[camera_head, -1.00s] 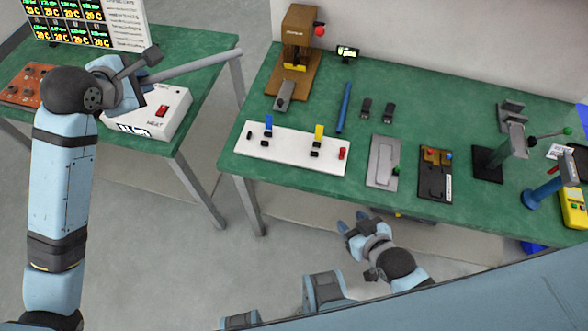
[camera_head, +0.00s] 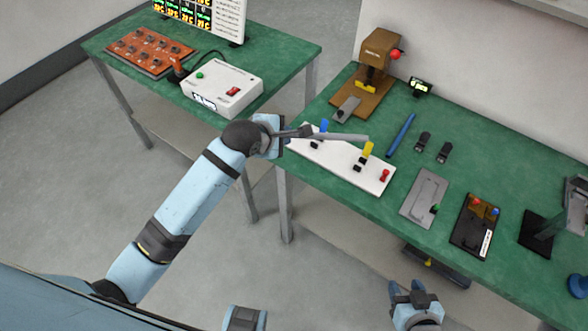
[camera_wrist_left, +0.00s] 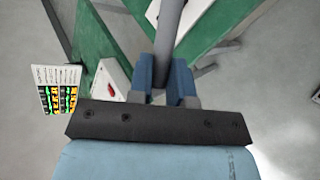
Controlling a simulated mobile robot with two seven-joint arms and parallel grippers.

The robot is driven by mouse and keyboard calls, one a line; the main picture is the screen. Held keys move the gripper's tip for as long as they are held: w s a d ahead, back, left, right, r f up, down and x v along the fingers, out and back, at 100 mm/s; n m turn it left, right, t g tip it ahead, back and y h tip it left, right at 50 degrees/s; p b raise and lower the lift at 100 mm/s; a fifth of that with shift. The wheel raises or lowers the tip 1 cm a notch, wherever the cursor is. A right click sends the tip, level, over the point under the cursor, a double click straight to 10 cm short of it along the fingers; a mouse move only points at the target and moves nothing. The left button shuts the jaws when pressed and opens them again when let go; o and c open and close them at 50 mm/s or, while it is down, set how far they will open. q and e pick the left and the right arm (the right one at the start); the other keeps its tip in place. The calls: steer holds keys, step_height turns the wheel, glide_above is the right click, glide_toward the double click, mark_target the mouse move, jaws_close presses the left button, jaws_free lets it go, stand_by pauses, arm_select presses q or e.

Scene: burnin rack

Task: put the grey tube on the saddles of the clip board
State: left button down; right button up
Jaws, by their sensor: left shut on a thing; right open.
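The grey tube (camera_head: 335,136) is held in my left gripper (camera_head: 280,136), which is shut on it near one end. The tube points right, above the clip board. In the left wrist view the tube (camera_wrist_left: 169,35) runs up and away from between the blue fingers (camera_wrist_left: 162,78). The clip board (camera_head: 335,166) is a white strip along the table's front edge, with a blue clip (camera_head: 324,125), a yellow clip (camera_head: 367,150), black saddles (camera_head: 357,167) and a red part (camera_head: 384,176). The gripper and tube hide part of its left end. My right gripper (camera_head: 408,288) is open and empty, below the table's front edge.
A wooden press (camera_head: 378,60) stands behind the board. A blue rod (camera_head: 401,133), a grey plate (camera_head: 420,190) and a black fixture (camera_head: 474,225) lie to the right. A white heater box (camera_head: 222,88) is on the left table, across a gap.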

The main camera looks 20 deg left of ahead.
arm_select(q)
step_height(320, 180, down, 14)
steer(key=shift+f, duration=0.1)
stand_by(0.4)
steer(key=shift+f, duration=0.6)
steer(key=c, duration=1.1)
jaws_free()
steer(key=shift+o, duration=0.2)
